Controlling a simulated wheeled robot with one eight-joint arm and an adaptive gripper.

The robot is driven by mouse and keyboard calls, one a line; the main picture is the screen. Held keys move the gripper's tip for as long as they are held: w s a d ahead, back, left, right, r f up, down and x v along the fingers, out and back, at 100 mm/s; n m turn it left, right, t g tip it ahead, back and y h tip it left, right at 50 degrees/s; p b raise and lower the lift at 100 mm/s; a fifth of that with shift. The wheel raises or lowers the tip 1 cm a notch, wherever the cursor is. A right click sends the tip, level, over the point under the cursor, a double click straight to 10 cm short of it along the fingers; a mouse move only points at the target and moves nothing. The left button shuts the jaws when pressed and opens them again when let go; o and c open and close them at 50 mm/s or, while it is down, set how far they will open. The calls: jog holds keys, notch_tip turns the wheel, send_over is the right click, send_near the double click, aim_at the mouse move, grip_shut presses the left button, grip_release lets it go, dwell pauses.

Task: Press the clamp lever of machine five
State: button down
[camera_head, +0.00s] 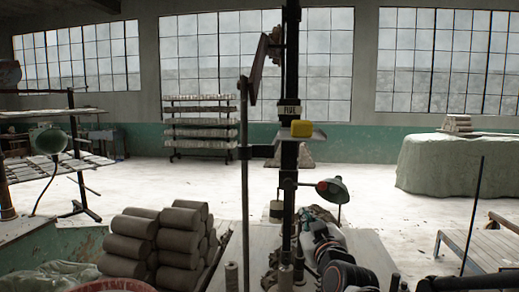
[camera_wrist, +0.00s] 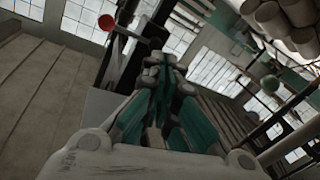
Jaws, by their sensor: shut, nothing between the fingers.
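A dark upright machine column (camera_head: 290,80) stands in the middle of the head view. A small pale label (camera_head: 289,108) on it seems to read FIVE. A yellow block (camera_head: 301,128) sits on a small pale ledge just below. In the wrist view, a red round knob (camera_wrist: 105,22) sits on a thin dark bar at upper left; I cannot tell for sure whether it is the clamp lever. My gripper (camera_wrist: 158,68), with teal-sided fingers, is shut and empty, apart from the knob in the picture. In the head view my arm reaches toward the column's lower part; the fingertips are not clear there.
Stacked clay cylinders (camera_head: 178,248) lie left of the column. A green-shaded lamp (camera_head: 332,188) stands close right of it. A thin grey post (camera_head: 245,190) rises just left. A covered table (camera_head: 460,165) stands at right. Pale floor between is open.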

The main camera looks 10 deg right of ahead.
jog(key=w+d+r+m+t+h+p, duration=0.1)
jog(key=w+d+r+h+p, duration=0.1)
jog(key=d+r, duration=0.3)
jog(key=shift+w+d+r+t+h+p, duration=0.2)
jog(key=shift+r+t+h+p, duration=0.2)
jog(key=shift+r+h+p, duration=0.35)
jog(key=shift+r, duration=0.15)
jog(key=shift+w, duration=0.1)
notch_tip(320, 180, up, 2)
send_over(320, 182)
jog(key=s+a, duration=0.4)
jog(key=s, duration=0.1)
jog(key=w+d+f, duration=0.1)
jog(key=d+f+b, duration=0.1)
jog(key=f, duration=0.1)
jog(key=shift+w+d, duration=0.15)
jog(key=shift+w, duration=0.25)
jog(key=shift+f, duration=0.15)
jog(key=shift+f+m+b, duration=0.2)
jog(key=shift+m+b, duration=0.25)
jog(key=shift+m, duration=0.05)
